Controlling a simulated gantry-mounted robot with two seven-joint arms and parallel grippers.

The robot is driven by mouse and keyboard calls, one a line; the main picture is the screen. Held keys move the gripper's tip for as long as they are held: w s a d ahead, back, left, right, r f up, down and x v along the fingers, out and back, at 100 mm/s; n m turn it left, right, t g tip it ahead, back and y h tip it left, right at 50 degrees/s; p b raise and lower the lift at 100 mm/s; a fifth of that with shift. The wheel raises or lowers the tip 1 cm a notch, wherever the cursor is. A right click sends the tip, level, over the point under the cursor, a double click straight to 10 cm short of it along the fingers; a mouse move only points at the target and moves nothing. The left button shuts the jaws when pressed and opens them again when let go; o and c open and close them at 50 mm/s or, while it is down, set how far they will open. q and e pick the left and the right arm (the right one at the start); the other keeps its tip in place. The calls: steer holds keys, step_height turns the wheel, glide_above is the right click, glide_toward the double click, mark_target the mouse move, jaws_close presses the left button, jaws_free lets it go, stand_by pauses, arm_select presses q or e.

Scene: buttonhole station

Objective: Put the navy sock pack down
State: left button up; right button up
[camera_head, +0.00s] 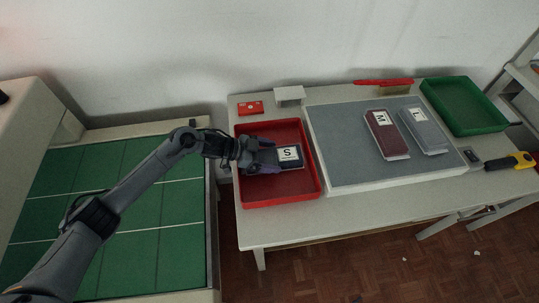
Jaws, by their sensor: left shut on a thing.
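The navy sock pack (293,163) is a dark pack with a white label marked S. It is at or just above the floor of the red tray (251,196); I cannot tell whether it touches. My left gripper (273,157) reaches in from the left and is shut on the pack's left end, hiding that end. My right gripper is not in view.
A grey mat (345,150) on a raised white board holds a maroon pack (389,142) marked M and a grey pack (424,131) marked L. A green tray (462,106) stands at back right.

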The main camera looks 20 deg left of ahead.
arm_select(q)
steer(key=o, duration=0.9)
steer(key=shift+f, duration=0.15)
steer(key=shift+c, duration=0.2)
steer(key=shift+s+a+r, duration=0.1)
steer(key=shift+a+r, duration=0.1)
steer(key=shift+r, duration=0.15)
steer(key=p+v, duration=0.2)
steer(key=v, duration=0.9)
steer(key=shift+s+a, duration=0.15)
steer(key=shift+a, duration=0.1)
